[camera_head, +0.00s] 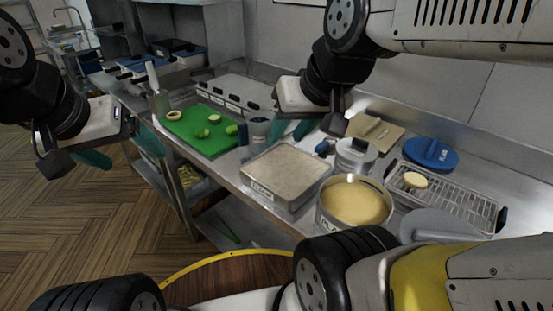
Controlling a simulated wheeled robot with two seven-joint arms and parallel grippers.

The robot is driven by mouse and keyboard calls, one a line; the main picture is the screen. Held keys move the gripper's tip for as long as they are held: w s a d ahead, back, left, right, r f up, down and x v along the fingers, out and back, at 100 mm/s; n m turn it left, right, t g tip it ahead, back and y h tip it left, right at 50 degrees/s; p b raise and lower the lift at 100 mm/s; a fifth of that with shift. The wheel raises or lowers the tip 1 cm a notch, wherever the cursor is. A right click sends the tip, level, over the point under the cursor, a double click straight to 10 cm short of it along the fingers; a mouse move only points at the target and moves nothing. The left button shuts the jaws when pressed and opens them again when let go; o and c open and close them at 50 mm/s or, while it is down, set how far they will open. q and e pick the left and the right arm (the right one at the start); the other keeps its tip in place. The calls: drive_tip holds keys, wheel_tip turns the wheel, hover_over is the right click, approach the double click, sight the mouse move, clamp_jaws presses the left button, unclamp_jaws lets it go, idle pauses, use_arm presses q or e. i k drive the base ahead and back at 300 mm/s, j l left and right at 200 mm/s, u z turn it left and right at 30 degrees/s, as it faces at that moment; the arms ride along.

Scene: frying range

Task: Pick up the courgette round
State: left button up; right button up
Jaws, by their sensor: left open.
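Several pale courgette rounds lie on a green board (193,142), one of them (215,118) near its middle, another (174,115) at its far left. Green pieces (231,130) lie by its right edge. A pale round (415,180) sits on a wire rack (465,203) at the right. My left gripper (118,146) is open and empty, left of the board and apart from it. My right gripper (291,129) is empty, its teal fingers apart, above the counter right of the board.
A breading tray (285,172) and a pot of yellow batter (354,203) stand mid-counter. A lidded metal container (355,155), a blue lid (431,153) and a tan board (375,131) stand behind.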

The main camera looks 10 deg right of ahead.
sight(215, 119)
drive_tip(key=i+j+z, duration=0.1)
drive_tip(key=i+j, duration=0.25)
drive_tip(key=i+j+z, duration=0.15)
drive_tip(key=i+j, duration=0.2)
drive_tip(key=i+j+z, duration=0.1)
drive_tip(key=i+j, duration=0.2)
drive_tip(key=j, duration=0.3)
